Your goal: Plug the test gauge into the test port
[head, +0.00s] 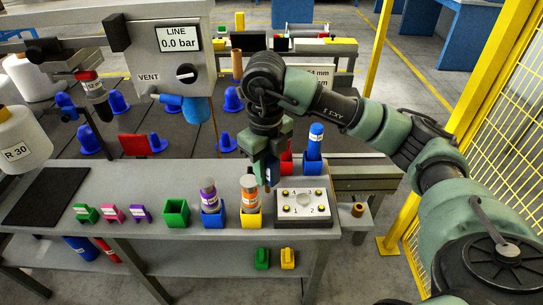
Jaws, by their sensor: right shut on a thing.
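My right gripper (268,178) points down at the back left of a grey box (318,198) with several small round fittings and numbers on its top. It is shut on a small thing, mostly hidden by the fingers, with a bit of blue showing. I cannot tell whether that thing is the test gauge, or whether it touches the box. I cannot tell which fitting is the test port. A grey panel (143,52) with a LINE display reading 0.0 bar and a VENT knob stands behind the bench. My left gripper is not in view.
On the bench (122,178) stand a green holder (176,213), a blue holder with a purple tube (208,191), a yellow holder with an orange tube (250,188), and a blue tube (315,142). Small coloured clips lie left. A yellow mesh fence (490,130) stands right.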

